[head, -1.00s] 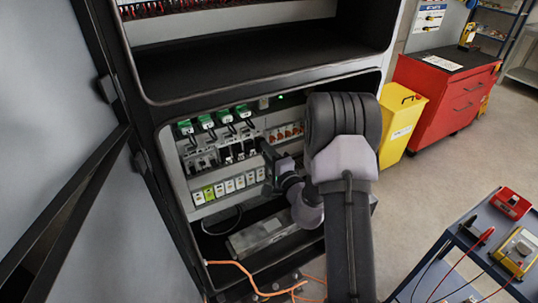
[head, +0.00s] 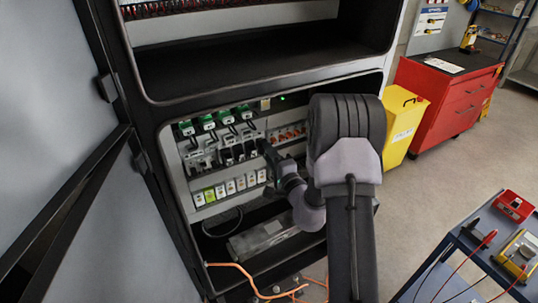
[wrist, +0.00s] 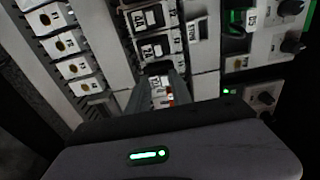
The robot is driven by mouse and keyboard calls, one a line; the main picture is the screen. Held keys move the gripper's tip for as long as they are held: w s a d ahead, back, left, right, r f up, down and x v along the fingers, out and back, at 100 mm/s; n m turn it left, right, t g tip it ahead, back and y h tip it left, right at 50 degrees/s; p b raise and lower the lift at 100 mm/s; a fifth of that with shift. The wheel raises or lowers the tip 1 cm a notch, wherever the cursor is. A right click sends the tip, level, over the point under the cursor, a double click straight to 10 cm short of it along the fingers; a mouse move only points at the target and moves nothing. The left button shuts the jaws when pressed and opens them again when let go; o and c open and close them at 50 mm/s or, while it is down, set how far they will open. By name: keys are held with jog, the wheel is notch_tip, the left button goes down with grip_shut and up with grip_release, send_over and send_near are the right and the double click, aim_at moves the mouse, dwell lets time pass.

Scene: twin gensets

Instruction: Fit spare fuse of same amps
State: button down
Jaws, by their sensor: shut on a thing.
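My gripper (wrist: 160,96) is shut on a small whitish fuse (wrist: 161,90) with an orange-red mark, seen between its fingers in the wrist view. The fingers point into the row of black fuse holders (wrist: 154,47), at the end of that row. Whether the fuse touches a holder is hidden. In the head view my gripper (head: 268,155) is at the right end of the black holders (head: 232,154), and the fuse cannot be made out.
White and green blocks (head: 230,186) line the row below. Green connectors (head: 207,122) with black leads sit above, and orange-marked parts (head: 290,133) to the right. The open cabinet door (head: 80,180) stands left. A cart (head: 462,240) with meters stands at right.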

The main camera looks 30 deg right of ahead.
jog(key=shift+w+b, duration=0.35)
jog(key=shift+w, duration=0.35)
dwell(1.6)
jog(key=c, duration=1.1)
grip_release()
jog(key=shift+o, duration=0.2)
